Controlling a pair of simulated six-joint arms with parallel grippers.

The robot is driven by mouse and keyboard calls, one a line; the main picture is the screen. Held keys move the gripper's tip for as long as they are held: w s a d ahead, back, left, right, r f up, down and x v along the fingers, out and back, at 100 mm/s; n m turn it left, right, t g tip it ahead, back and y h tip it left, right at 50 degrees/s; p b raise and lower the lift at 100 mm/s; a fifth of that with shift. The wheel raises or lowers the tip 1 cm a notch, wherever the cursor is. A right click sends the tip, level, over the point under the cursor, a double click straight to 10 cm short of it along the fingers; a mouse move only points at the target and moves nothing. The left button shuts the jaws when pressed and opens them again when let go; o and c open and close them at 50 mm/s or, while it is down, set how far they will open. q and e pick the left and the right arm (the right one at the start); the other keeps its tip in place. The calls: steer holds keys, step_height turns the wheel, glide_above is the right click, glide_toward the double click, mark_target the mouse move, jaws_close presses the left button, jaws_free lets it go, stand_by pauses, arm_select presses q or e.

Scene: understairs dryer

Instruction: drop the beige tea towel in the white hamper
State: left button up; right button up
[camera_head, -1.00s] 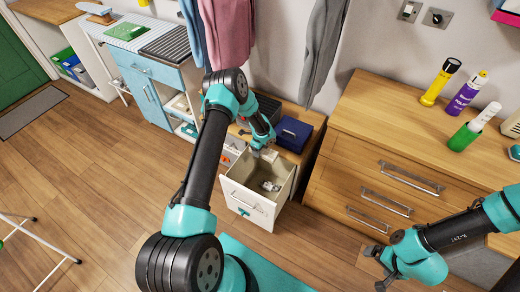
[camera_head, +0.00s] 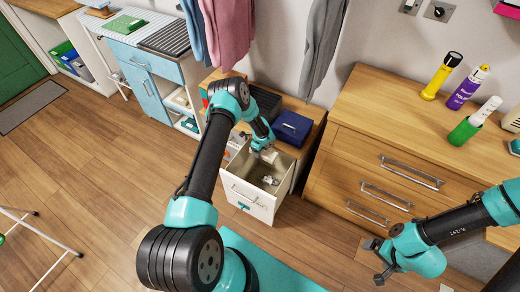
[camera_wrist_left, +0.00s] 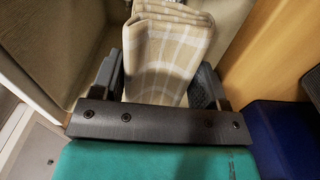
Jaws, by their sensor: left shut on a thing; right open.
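The beige checked tea towel (camera_wrist_left: 165,45) is folded between the fingers of my left gripper (camera_wrist_left: 160,85) in the left wrist view. In the head view, my left gripper (camera_head: 266,151) holds the towel over the open white hamper (camera_head: 240,194), near its back edge. The hamper is pulled out from the low wooden unit, and a small whitish thing (camera_head: 271,180) lies inside it. The arm hides part of its left side. My right gripper (camera_head: 377,262) is open and empty, low at the right, in front of the wooden drawers.
A dark blue box (camera_head: 293,128) sits on the low unit just behind the hamper. A wooden chest of drawers (camera_head: 365,155) stands to the right, with several bottles on top. Clothes (camera_head: 325,45) hang above.

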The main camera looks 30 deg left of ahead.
arm_select(q)
steer(key=o, duration=1)
steer(key=shift+w+r, duration=0.1)
steer(key=shift+r, duration=0.05)
steer(key=shift+w+r, duration=0.1)
steer(key=shift+r, duration=0.4)
steer(key=r, duration=1.6)
steer(key=shift+s, duration=0.25)
